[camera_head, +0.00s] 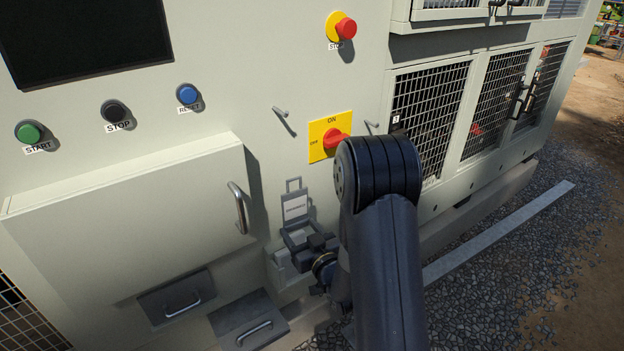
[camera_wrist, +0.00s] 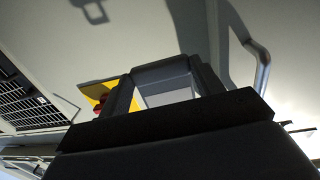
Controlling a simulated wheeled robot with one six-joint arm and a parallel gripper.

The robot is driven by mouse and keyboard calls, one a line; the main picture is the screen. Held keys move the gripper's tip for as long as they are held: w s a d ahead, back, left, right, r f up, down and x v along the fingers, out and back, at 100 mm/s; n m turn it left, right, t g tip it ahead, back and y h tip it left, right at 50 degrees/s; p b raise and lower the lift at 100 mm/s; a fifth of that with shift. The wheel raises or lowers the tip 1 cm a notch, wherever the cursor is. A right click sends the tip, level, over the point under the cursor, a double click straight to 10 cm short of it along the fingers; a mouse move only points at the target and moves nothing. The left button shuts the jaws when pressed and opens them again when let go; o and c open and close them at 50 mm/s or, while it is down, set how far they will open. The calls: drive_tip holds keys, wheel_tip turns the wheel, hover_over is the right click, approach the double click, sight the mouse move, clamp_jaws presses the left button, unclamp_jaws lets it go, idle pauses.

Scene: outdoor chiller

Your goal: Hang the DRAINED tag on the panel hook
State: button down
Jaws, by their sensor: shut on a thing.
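A grey tag (camera_head: 295,207) with a white label and a square loop on top stands upright in my gripper (camera_head: 302,238); its lettering is too small to read. In the wrist view, the tag (camera_wrist: 166,82) sits between the two dark fingers of my gripper (camera_wrist: 162,88), which is shut on it. One thin metal hook (camera_head: 283,118) sticks out of the panel above the tag, left of the yellow switch plate. Another (camera_head: 372,127) is right of the plate, partly near my arm. The tag is below both hooks and apart from them.
A yellow plate with a red rotary switch (camera_head: 330,137) lies between the hooks. A protruding cabinet box (camera_head: 125,220) with a bar handle (camera_head: 238,207) is left of the tag. A pale holder (camera_head: 283,272) and grey drawers (camera_head: 248,318) are below. Mesh doors (camera_head: 430,110) are at right.

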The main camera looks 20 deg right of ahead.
drive_tip(key=w+d+r+n+y, duration=0.1)
drive_tip(key=d+r, duration=0.2)
drive_tip(key=r, duration=1.1)
drive_tip(key=shift+w+r+y, duration=0.15)
drive_tip(key=shift+w+y, duration=0.15)
drive_tip(key=shift+b, duration=0.3)
drive_tip(key=shift+b+x, duration=0.3)
drive_tip(key=shift+x, duration=2.1)
drive_tip(key=shift+w+a, duration=0.1)
drive_tip(key=shift+w, duration=0.15)
drive_tip(key=shift+b+x, duration=0.35)
drive_tip(key=shift+x, duration=1.9)
drive_tip(key=shift+f, duration=0.3)
